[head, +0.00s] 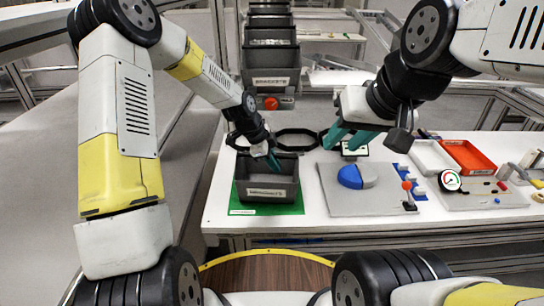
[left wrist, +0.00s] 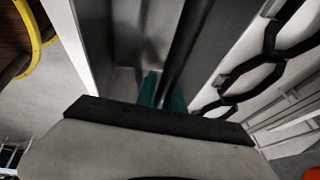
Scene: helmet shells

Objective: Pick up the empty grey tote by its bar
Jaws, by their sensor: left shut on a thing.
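The grey tote (head: 267,195) stands on the green mat (head: 240,208) at the left of the white table, and its inside looks empty. My left gripper (head: 274,163) reaches into its top from the back left. In the left wrist view, the dark bar (left wrist: 188,45) runs between the teal fingertips (left wrist: 162,92), which are shut on it. The tote's grey inside (left wrist: 145,45) shows below the bar. My right gripper (head: 343,142) hangs open and empty above the back of the table, right of the tote and apart from it.
A grey board (head: 335,195) with a blue-and-grey dome (head: 355,176) lies right of the tote. Black ring frames (head: 297,138) lie behind it and show in the left wrist view (left wrist: 270,60). A white tray (head: 430,157) and an orange tray (head: 468,157) stand farther right.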

